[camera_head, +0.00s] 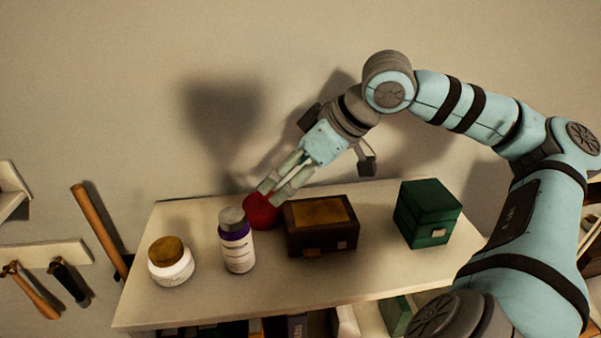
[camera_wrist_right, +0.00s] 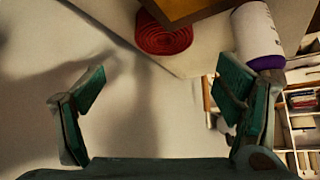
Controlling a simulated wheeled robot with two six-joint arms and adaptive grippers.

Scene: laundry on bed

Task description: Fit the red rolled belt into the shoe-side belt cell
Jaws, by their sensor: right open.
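The red rolled belt (camera_head: 262,211) stands on the shelf top, behind the bottle and left of the brown box, partly covered by my gripper in the head view. In the right wrist view the belt (camera_wrist_right: 163,36) shows its coiled face near the top edge. My right gripper (camera_head: 271,193) is over the belt in the head view, pointing down and left. In the wrist view the right gripper (camera_wrist_right: 160,105) is open, with nothing between its fingers and the belt beyond them. I cannot make out a belt cell or a shoe. My left gripper is not in view.
A brown box (camera_head: 319,226) is right of the belt. A purple and white bottle (camera_head: 237,245) stands in front of it. A white jar (camera_head: 171,264) is at left, a green box (camera_head: 428,214) at right. The shelf top (camera_head: 375,270) has bare room near the front.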

